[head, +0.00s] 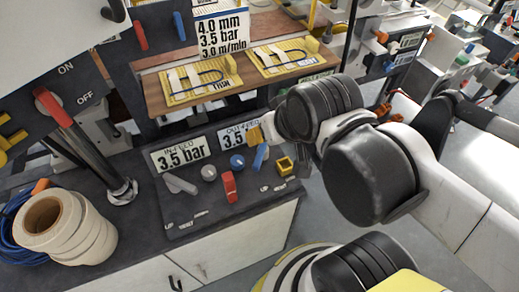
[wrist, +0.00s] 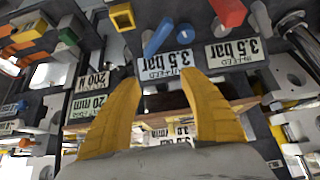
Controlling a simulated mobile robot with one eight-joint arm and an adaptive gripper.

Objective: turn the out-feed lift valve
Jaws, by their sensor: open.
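The out-feed display (head: 236,138) reads 3.5 bar on the dark control panel, partly hidden behind my gripper. Below it are a blue lever (head: 260,157) and a round blue knob (head: 237,161); no readable label tells which is the lift valve. My gripper (head: 257,134) is at the panel's right side, close to the blue lever in the picture. In the wrist view its yellow fingers (wrist: 162,82) are spread with nothing between them. The blue lever (wrist: 157,38) and blue knob (wrist: 185,33) lie beyond the fingertips there, and the out-feed display (wrist: 165,65) appears upside down.
The panel also carries a red handle (head: 229,187), a grey lever (head: 180,185), a grey knob (head: 208,172) and a yellow square socket (head: 285,165). The in-feed display (head: 181,153) is to the left. Tape rolls (head: 62,228) stand at lower left. A wooden shelf (head: 200,98) is behind.

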